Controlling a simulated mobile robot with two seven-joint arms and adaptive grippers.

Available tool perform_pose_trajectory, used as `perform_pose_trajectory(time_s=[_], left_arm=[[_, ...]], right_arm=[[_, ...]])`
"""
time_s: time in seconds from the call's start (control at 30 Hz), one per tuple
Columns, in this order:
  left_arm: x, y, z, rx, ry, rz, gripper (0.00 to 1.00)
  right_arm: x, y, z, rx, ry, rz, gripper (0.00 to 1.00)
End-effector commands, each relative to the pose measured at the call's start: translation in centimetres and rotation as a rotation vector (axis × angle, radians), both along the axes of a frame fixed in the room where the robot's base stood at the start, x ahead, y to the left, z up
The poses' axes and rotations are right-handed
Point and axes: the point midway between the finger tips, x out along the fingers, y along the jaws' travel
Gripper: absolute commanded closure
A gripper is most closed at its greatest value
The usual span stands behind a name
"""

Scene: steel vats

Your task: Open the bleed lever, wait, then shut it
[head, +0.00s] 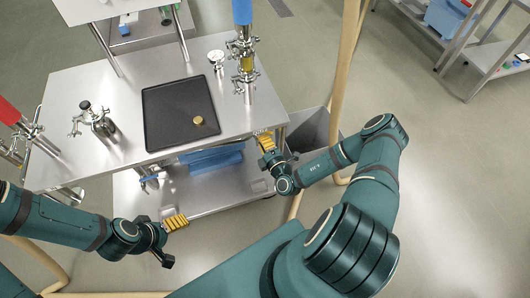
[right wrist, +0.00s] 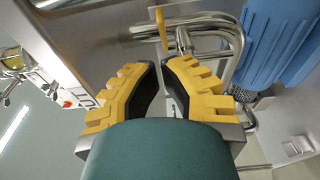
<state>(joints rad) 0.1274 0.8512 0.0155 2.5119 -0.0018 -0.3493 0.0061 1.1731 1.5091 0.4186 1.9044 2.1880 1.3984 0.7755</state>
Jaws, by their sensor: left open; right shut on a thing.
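The yellow bleed lever (right wrist: 161,28) shows in the right wrist view, upright in the picture beside bent steel piping (right wrist: 215,38). Its lower end runs down between the fingertips of my right gripper (right wrist: 162,65). The right gripper is shut on it; the exact contact is partly hidden by the fingers. In the head view my right gripper (head: 265,141) is at the right front corner of the steel table, and the lever cannot be made out there. My left gripper (head: 175,222) is open and empty, in front of the table's lower shelf.
The steel table (head: 120,80) holds a black tray (head: 165,105) with a small brown disc (head: 198,120), and several steel fittings. A grey bin (head: 310,130) stands right of the table. A ribbed blue part (right wrist: 275,45) is close right of the right gripper.

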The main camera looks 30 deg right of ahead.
Motion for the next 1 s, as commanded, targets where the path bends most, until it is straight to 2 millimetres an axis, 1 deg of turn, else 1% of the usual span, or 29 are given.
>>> perform_pose_trajectory(time_s=[0.1, 0.2, 0.63, 0.8, 0.9, 1.0], left_arm=[[-0.1, 0.0, -0.3, 0.000, 0.002, -0.002, 0.15], [-0.1, 0.0, -0.3, 0.000, 0.002, -0.002, 0.15], [-0.1, 0.0, -0.5, 0.000, 0.002, -0.002, 0.15], [0.0, 0.0, -1.1, 0.000, -0.001, -0.002, 0.15], [0.0, 0.0, -0.5, 0.000, 0.001, -0.001, 0.15], [-0.1, 0.0, -0.5, 0.000, 0.002, -0.002, 0.15]], right_arm=[[0.7, -0.9, 0.0, -0.001, -0.002, 0.001, 1.00], [1.0, -1.2, 0.0, 0.000, -0.001, 0.002, 1.00], [1.2, -1.6, 0.0, 0.001, -0.003, 0.017, 1.00], [1.4, -2.6, 0.0, -0.004, -0.002, 0.127, 1.00], [1.8, -3.6, 0.1, -0.001, -0.001, 0.138, 1.00], [2.0, -3.9, 0.1, 0.001, -0.001, 0.140, 1.00]])
